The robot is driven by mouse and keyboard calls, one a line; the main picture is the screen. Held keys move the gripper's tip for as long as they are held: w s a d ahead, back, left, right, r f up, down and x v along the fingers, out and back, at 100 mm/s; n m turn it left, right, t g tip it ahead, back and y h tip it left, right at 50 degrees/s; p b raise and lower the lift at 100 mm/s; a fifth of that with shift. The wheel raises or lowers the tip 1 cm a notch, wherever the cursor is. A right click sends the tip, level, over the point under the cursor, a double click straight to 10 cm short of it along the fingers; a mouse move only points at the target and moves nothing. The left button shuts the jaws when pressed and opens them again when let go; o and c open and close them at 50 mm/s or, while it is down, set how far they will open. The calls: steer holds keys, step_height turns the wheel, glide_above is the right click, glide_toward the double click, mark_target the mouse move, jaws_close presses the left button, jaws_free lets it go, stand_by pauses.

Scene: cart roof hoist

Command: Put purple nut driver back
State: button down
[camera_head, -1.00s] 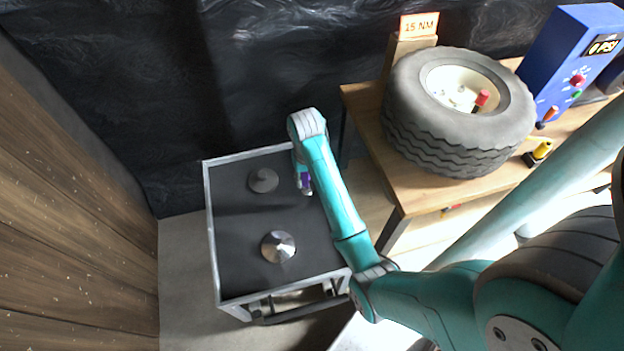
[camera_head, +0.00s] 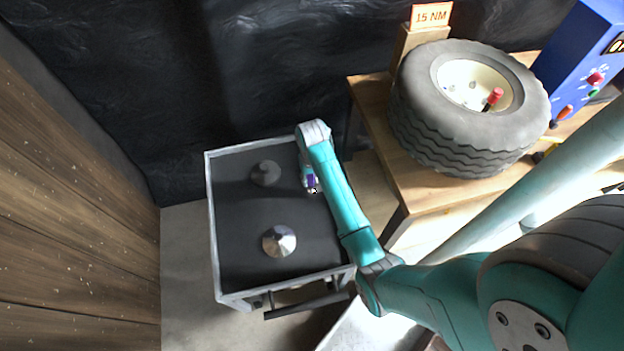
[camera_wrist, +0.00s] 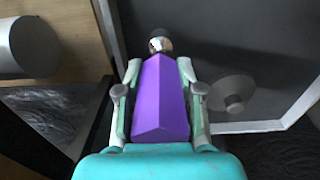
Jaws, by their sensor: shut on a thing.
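The purple nut driver (camera_wrist: 160,98) is between the fingers of my gripper (camera_wrist: 160,75) in the wrist view, its purple handle toward the camera. My gripper is shut on it. In the head view, a small part of the purple nut driver (camera_head: 312,181) shows below my wrist, over the right side of the dark cart top. The arm hides most of my gripper (camera_head: 311,186) there. I cannot tell how high the tool is above the cart top.
The grey-framed cart (camera_head: 232,218) carries a shiny cone (camera_head: 279,241) and a darker round piece (camera_head: 266,173). A wooden bench (camera_head: 430,200) to the right holds a tyre (camera_head: 465,120), a "15 NM" sign (camera_head: 431,15) and a blue box (camera_head: 580,50). A wooden wall (camera_head: 70,210) stands left.

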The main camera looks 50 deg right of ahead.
steer(key=shift+f, duration=0.35)
steer(key=shift+f, duration=0.15)
steer(key=c, duration=0.7)
jaws_free()
